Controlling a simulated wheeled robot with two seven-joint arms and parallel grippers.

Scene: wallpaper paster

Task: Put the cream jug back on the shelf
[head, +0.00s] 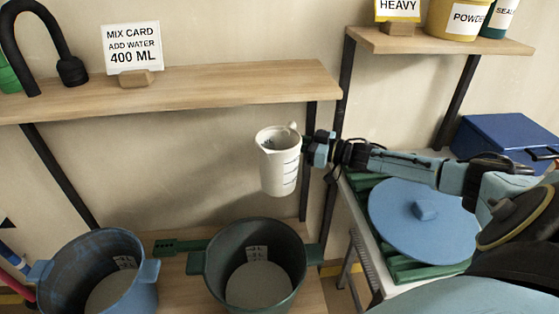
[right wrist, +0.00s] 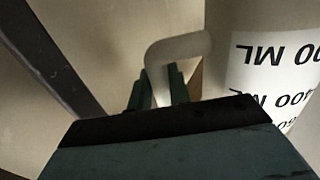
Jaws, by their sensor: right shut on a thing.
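The cream jug (head: 280,168) hangs upright in the air in the head view, in front of the wall and below the level of the left shelf. Dark measuring marks show on its side. My right gripper (head: 307,146) is shut on its handle, to the right of the jug. In the right wrist view the jug (right wrist: 265,50) fills the upper right, and its handle (right wrist: 175,48) sits between the fingers (right wrist: 160,88). The left wooden shelf (head: 220,86) has bare board to the right of the mix card (head: 132,47). My left gripper is not in view.
A dark green bucket (head: 207,285) stands below the jug and a blue bucket (head: 50,270) to its left. A higher shelf (head: 450,44) at right holds tubs. A blue lid (head: 424,215) and a blue toolbox (head: 505,140) lie at right. A dark shelf post stands by my gripper.

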